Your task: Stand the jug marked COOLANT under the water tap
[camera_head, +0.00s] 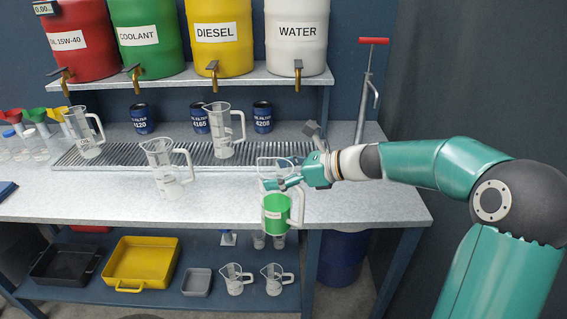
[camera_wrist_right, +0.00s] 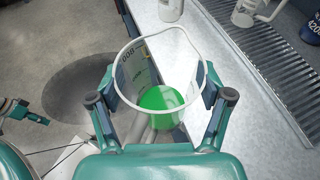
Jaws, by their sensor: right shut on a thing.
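My right gripper (camera_head: 282,184) is shut on a clear jug with green liquid (camera_head: 277,213) in its lower part. The jug is upright, held by its sides at the bench's front edge; its marking is not readable. In the right wrist view I look into the same jug (camera_wrist_right: 160,98), between the fingers of the gripper (camera_wrist_right: 160,98). The brass water tap (camera_head: 297,82) hangs below the white WATER drum (camera_head: 297,38). The drip grating (camera_head: 120,154) runs along the bench below the taps. A dark and teal part at the left of the wrist view seems to be my left gripper (camera_wrist_right: 22,112); its jaws are unclear.
Clear jugs stand on the bench (camera_head: 355,203): one at left (camera_head: 84,133), one in front (camera_head: 168,168), one on the grating (camera_head: 224,130). Blue filters (camera_head: 263,117) stand behind the grating. A red-handled pump (camera_head: 364,95) stands at right. The grating below the water tap looks clear.

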